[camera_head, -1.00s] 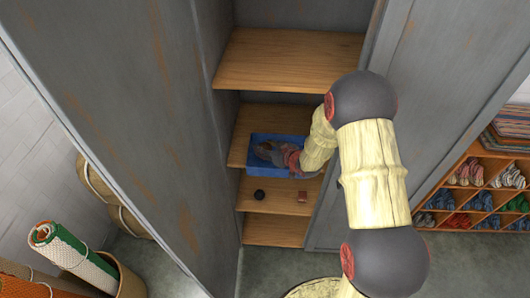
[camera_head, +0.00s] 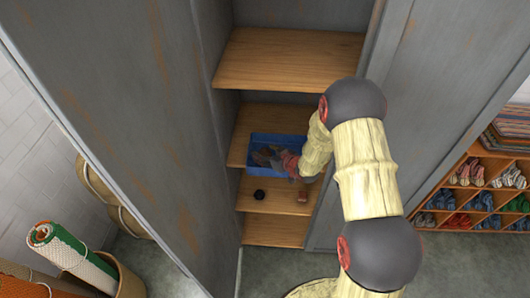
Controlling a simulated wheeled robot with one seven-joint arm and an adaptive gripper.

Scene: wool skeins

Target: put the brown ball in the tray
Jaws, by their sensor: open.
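A blue tray (camera_head: 288,139) stands on a wooden shelf inside the grey cabinet. My gripper (camera_head: 266,156) is over the tray, with its wrist coming in from the right; it is open. I cannot tell whether its fingers touch the tray or what lies between them. A small reddish-brown thing (camera_head: 302,196) sits on the lower shelf, below my wrist; it is too small to tell if it is a ball. A dark, nearly black round thing (camera_head: 259,195) lies to its left on the same shelf. No other clearly brown ball shows.
An upper shelf (camera_head: 288,60) hangs above the tray. Grey cabinet walls close in the shelves on both sides. Rolled rugs (camera_head: 70,255) stand in a basket at the lower left. A wooden rack (camera_head: 478,190) of wool skeins is at the right.

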